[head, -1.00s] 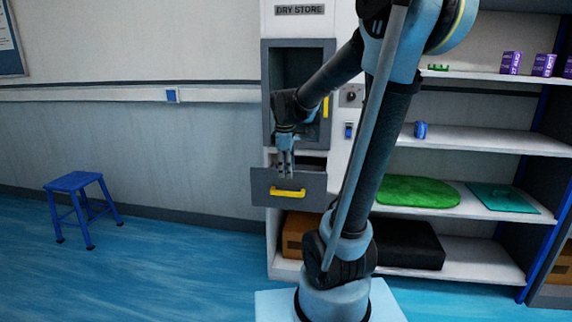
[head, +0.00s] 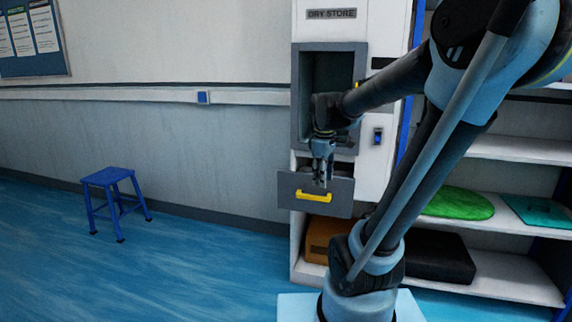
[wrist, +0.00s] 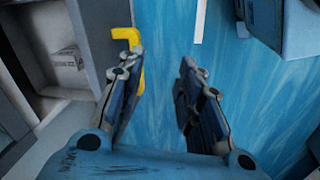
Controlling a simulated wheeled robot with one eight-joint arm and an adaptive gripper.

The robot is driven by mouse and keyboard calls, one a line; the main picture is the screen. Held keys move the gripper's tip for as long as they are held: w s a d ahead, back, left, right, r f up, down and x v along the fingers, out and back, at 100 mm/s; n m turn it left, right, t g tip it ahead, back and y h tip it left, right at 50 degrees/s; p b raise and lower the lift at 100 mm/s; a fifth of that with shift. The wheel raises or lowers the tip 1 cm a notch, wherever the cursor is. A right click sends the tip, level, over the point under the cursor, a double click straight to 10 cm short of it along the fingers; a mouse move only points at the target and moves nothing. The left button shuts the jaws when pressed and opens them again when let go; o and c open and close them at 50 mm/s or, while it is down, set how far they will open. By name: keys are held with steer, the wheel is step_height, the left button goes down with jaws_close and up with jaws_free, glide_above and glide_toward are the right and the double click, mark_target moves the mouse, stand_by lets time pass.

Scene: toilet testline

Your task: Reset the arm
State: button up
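My gripper (head: 321,182) hangs fingers down in front of the dry store cabinet (head: 308,32), close to the open drawer (head: 341,205). The drawer is pulled out and has a yellow handle (head: 313,196) on its grey front. In the wrist view my gripper (wrist: 158,56) is open, with nothing between its fingers. The yellow handle (wrist: 139,72) shows there just behind the left finger, partly hidden by it. Whether the finger touches the handle cannot be told. Above the drawer, the cabinet has an open recess (head: 330,72), partly covered by my arm.
A blue stool (head: 108,177) stands on the floor at left. Shelves (head: 520,149) at right hold a green mat (head: 460,203) and a teal mat (head: 540,211). A black box (head: 440,257) sits low beside my arm.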

steer(key=s+d+f+m, duration=0.2)
steer(key=s+f+m, duration=0.3)
steer(key=s, duration=0.3)
steer(key=s+d+f+m, duration=0.2)
steer(key=s+f+m, duration=0.4)
steer(key=s, duration=0.3)
steer(key=shift+s+d, duration=0.2)
steer(key=shift+w+f, duration=0.25)
steer(key=shift+w, duration=0.2)
steer(key=shift+a, duration=0.1)
